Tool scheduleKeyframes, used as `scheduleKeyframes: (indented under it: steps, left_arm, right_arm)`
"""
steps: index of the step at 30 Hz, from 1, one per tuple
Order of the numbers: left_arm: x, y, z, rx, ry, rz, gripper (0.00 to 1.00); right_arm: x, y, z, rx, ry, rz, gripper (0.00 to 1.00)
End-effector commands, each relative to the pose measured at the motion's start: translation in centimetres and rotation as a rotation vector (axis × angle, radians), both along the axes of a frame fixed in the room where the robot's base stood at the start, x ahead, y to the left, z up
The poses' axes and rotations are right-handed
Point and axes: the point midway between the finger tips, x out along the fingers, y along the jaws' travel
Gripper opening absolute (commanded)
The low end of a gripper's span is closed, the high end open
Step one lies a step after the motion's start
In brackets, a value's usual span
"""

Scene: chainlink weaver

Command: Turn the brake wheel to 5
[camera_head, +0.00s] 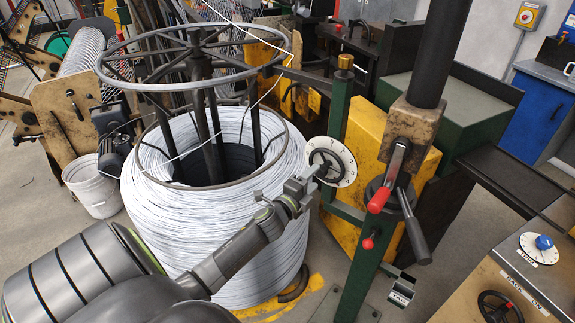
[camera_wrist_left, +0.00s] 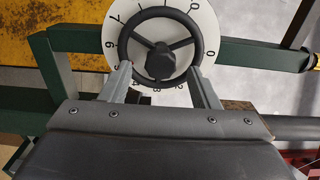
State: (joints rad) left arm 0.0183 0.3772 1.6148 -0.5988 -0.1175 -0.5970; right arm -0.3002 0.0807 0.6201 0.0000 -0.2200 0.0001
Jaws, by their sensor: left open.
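The brake wheel (camera_head: 324,163) is a black handwheel in front of a round white dial (camera_head: 345,158) with black figures, on the green frame past the wire coil. In the left wrist view the wheel (camera_wrist_left: 125,34) has spokes and a dark hub knob, and the dial (camera_wrist_left: 209,32) shows around it. A 0 is at its right and a 7 at its upper left; I cannot tell the setting. My left gripper (camera_head: 311,174) is open at the wheel. In the wrist view its fingers (camera_wrist_left: 160,75) stand apart at the lower left and lower right of the rim; contact is unclear.
A large white wire coil (camera_head: 212,235) stands beside my left arm. Red-tipped levers (camera_head: 378,199) and a black post (camera_head: 442,45) stand right of the wheel. A panel at right has a blue knob (camera_head: 544,242) and another black handwheel (camera_head: 499,307). A white bucket (camera_head: 91,187) is at left.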

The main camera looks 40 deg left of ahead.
Motion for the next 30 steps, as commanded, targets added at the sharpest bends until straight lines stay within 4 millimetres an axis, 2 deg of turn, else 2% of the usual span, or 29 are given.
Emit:
scheduleKeyframes:
  steps: [1, 9, 18, 24, 30]
  left_arm:
    - [-1.2, 0.0, -0.3, 0.001, 0.002, 0.001, 0.56]
    - [-6.6, -0.5, -0.4, 0.0, 0.002, 0.0, 0.56]
    - [-11.9, -0.9, -0.3, 0.001, 0.002, 0.0, 0.56]
    - [-13.7, -1.1, -0.1, 0.0, 0.002, 0.0, 0.56]
    - [-14.1, -1.1, 0.1, 0.0, 0.001, 0.0, 0.56]
  right_arm:
    - [0.0, 0.0, -0.3, 0.0, 0.0, 0.0, 0.36]
    - [0.0, 0.1, -1.5, 0.001, 0.0, 0.0, 0.36]
    - [0.0, 0.1, -3.5, 0.002, 0.0, -0.001, 0.36]
    - [0.0, 0.1, -4.2, 0.002, 0.0, -0.001, 0.36]
    - [0.0, 0.1, -4.2, 0.002, 0.0, -0.001, 0.36]
